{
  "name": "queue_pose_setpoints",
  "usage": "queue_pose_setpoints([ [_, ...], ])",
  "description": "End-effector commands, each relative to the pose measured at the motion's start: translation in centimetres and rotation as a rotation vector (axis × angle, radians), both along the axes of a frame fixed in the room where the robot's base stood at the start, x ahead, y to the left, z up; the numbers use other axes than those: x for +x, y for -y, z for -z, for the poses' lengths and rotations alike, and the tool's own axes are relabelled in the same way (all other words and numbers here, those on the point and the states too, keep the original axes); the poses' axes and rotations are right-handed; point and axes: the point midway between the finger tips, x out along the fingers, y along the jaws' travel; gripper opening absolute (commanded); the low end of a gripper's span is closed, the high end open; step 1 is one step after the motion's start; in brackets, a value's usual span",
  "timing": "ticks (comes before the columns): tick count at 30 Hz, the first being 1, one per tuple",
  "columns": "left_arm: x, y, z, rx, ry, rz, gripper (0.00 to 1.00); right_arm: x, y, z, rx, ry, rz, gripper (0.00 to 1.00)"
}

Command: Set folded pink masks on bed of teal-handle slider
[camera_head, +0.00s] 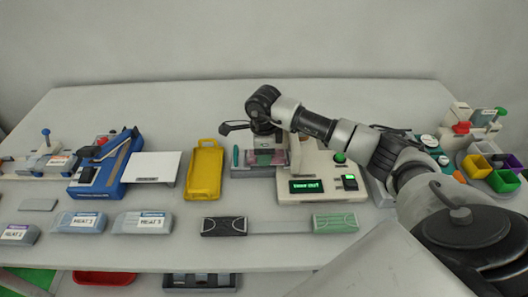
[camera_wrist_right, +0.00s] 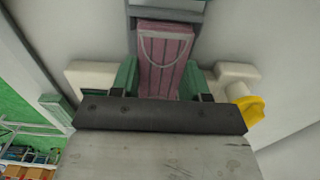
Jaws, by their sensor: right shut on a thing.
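A folded pink mask (camera_head: 263,158) shows below my right gripper (camera_head: 264,143) at the slider station in the head view. In the right wrist view, the pleated pink mask (camera_wrist_right: 165,52) with a pale ear loop lies between the two green fingers of my right gripper (camera_wrist_right: 158,82), which is shut on it. The slider's teal handle (camera_head: 236,155) stands just left of the mask. The slider bed is mostly hidden by the wrist and mask, and I cannot tell whether the mask touches it. My left gripper is not in view.
A cream machine (camera_head: 318,170) with a green display stands right of the slider. A yellow tray (camera_head: 204,169) and a blue press (camera_head: 106,165) stand to the left. A black mask pack (camera_head: 224,226) and green mask pack (camera_head: 335,222) lie in front. Colored bins (camera_head: 478,165) stand far right.

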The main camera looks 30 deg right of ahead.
Motion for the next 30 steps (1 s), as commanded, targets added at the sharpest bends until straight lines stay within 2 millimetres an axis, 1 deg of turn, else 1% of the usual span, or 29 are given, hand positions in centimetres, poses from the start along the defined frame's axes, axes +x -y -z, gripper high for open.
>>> queue_pose_setpoints([
  [27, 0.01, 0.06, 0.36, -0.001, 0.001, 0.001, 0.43, -0.03, 0.01, 0.21, 0.0, 0.0, 0.0, 0.23],
  [28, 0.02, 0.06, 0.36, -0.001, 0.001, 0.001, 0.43, -0.03, 0.01, 0.21, 0.0, 0.0, 0.0, 0.48],
  [30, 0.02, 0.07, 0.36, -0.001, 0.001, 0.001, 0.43, -0.03, 0.01, 0.21, 0.0, 0.0, 0.0, 0.59],
])
